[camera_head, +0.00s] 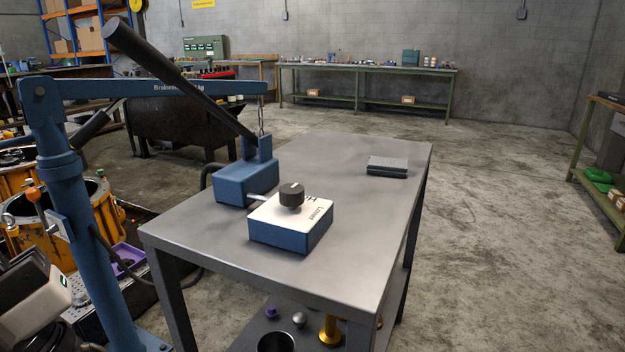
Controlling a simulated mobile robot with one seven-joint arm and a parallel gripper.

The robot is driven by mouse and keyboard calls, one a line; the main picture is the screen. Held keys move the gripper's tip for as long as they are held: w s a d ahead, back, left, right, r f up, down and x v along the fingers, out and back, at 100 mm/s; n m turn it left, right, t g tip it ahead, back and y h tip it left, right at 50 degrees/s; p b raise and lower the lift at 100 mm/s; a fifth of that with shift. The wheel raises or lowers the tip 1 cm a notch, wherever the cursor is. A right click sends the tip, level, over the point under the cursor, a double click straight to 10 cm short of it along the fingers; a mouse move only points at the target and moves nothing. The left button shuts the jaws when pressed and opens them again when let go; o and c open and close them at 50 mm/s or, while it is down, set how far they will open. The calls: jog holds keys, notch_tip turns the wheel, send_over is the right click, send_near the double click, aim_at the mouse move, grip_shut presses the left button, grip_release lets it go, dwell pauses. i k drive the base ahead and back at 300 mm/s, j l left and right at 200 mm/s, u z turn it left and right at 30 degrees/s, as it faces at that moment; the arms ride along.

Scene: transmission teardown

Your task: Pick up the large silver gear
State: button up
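I cannot make out a large silver gear in this view. A grey metal worktable (365,215) stands in the middle, with a blue box with a white top and black knob (291,222) on it. My gripper is not in view. A white and black part at the lower left edge may be part of my arm, but no fingertips show. On the table's lower shelf are a small silver piece (299,319), a gold piece (330,331), a purple piece (271,311) and a dark round container (276,342). None is clearly a gear.
A blue crane (70,190) with a long dark lever stands at left, its arm over the table. Yellow-orange housings (62,235) and a purple tray (127,258) are behind it. A dark block (388,166) lies on the table. Floor at right is clear.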

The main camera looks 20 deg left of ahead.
aim_at(82, 299)
jog(key=j+z, duration=0.1)
jog(key=j, duration=0.95)
jog(key=j+u, duration=0.15)
jog(key=j, duration=2.95)
jog(key=j+z, duration=0.25)
jog(key=j, duration=0.25)
jog(key=j+z, duration=0.25)
jog(key=j, duration=0.2)
jog(key=i+j+z, duration=0.15)
jog(key=j, duration=0.15)
jog(key=i+j+z, duration=0.15)
jog(key=j, duration=0.15)
